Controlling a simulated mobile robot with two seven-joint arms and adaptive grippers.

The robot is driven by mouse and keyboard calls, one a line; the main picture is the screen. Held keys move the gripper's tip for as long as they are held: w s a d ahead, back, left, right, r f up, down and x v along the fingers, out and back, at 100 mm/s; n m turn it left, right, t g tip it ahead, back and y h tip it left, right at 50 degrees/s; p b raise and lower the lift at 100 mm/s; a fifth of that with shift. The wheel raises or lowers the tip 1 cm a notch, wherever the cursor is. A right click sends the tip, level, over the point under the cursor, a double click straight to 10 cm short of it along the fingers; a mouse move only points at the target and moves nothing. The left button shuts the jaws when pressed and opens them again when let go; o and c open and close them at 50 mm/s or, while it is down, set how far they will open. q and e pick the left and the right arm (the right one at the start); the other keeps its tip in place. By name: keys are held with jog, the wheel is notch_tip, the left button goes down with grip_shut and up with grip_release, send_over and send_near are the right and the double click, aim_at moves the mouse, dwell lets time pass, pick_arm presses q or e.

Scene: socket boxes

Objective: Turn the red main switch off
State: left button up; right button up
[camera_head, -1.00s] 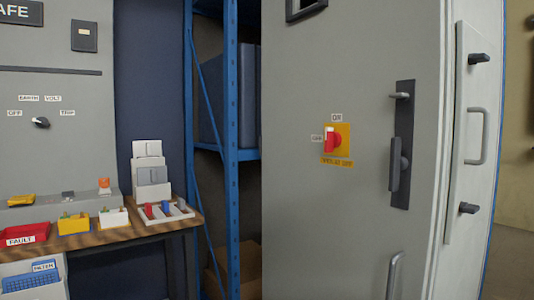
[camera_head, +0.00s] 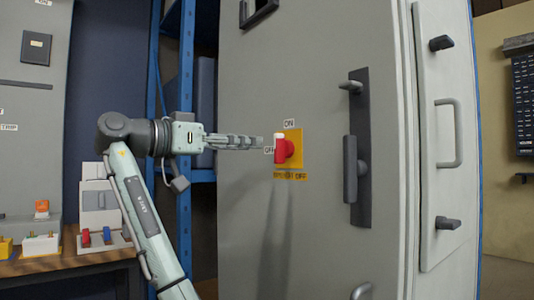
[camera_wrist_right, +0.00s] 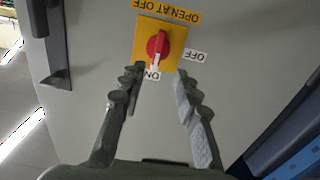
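The red main switch (camera_head: 282,152) sits on a yellow plate (camera_head: 294,138) on the grey cabinet door. Its handle is upright, its white tip towards the ON label (camera_head: 289,123); the OFF label (camera_head: 269,150) is to the left. In the right wrist view, which shows the plate upside down, the switch (camera_wrist_right: 157,45) lies just ahead of my right gripper (camera_wrist_right: 160,72). The gripper is open and empty, fingers on both sides of the white tip. In the head view my right gripper (camera_head: 258,142) ends just left of the switch. My left gripper is not in view.
A dark vertical door handle (camera_head: 351,165) is right of the switch. A grey panel (camera_head: 443,190) with a bar handle is further right. A blue rack post (camera_head: 185,110) stands behind my arm, and a wooden bench (camera_head: 65,262) is at lower left.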

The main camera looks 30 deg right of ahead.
aim_at(275, 141)
jog(key=d, duration=0.7)
jog(key=shift+w+d+r, duration=0.1)
jog(key=shift+d+r, duration=0.15)
jog(key=shift+r, duration=0.1)
jog(key=shift+c, duration=0.6)
grip_shut()
